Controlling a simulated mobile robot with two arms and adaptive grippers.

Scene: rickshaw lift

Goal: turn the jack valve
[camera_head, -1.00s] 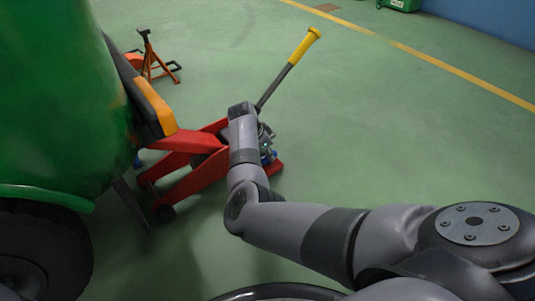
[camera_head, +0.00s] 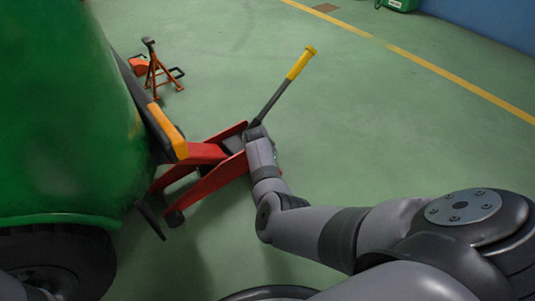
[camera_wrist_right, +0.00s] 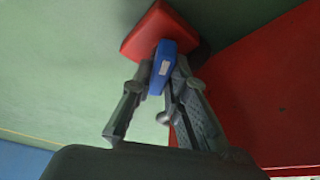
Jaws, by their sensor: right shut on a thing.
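The red floor jack (camera_head: 218,180) stands on the floor with its front under the green vehicle. Its dark handle with a yellow grip (camera_head: 301,62) leans up to the right. In the right wrist view, the blue valve piece (camera_wrist_right: 162,66) sits between the fingertips of my right gripper (camera_wrist_right: 161,77), which is shut on it. A red part of the jack (camera_wrist_right: 155,32) lies just beyond it. In the head view my right arm reaches to the jack's rear, and the arm hides the valve and fingers. My left gripper is not in view.
The green vehicle (camera_head: 60,130) with an orange and black bumper (camera_head: 168,132) fills the left. An orange jack stand (camera_head: 153,68) stands behind it. A green box (camera_head: 402,4) is at the far wall. The floor right of the jack is open.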

